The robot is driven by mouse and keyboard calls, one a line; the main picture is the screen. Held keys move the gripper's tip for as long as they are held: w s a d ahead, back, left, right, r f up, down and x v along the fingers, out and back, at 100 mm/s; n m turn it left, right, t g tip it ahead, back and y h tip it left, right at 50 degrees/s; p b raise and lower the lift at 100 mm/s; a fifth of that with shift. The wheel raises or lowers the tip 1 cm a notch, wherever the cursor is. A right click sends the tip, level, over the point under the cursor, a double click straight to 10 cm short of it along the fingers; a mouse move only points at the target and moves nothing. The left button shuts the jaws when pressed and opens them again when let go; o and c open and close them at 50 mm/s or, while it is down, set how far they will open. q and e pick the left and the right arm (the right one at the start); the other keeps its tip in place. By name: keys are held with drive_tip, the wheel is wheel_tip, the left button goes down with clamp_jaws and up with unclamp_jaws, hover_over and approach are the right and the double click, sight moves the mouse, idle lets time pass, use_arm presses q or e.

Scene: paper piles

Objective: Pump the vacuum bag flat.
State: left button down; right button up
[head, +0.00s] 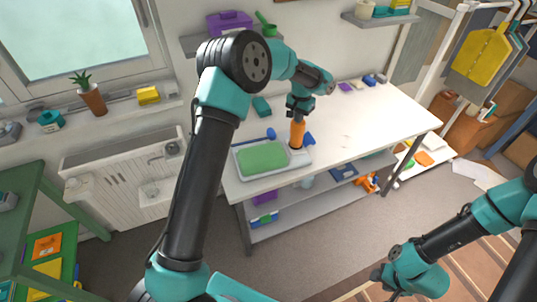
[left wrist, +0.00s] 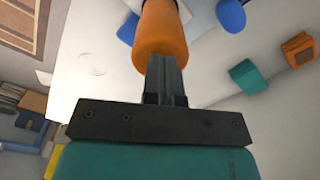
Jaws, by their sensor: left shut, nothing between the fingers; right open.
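A green vacuum bag (head: 263,155) lies in a shallow pale tray (head: 240,172) at the front left of the white table. An orange cylindrical pump (head: 297,134) stands upright by the tray's right end. My left gripper (head: 299,116) is shut and empty, pointing down at the pump's top. In the left wrist view the shut fingers (left wrist: 164,60) meet the end of the orange pump (left wrist: 162,35); I cannot tell whether they touch it. My right gripper (head: 378,276) is open, low at the right, away from the table.
Blue items (head: 309,138) lie close to the pump, and a teal box (head: 261,106) lies behind it. The right half of the white tabletop (head: 375,118) is mostly clear. A shelf (head: 285,212) with several items runs underneath. A radiator (head: 120,180) stands at the left wall.

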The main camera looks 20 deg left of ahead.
use_arm(q)
drive_tip(key=shift+r, duration=2.2)
drive_tip(key=shift+r, duration=0.1)
drive_tip(key=shift+r, duration=2.85)
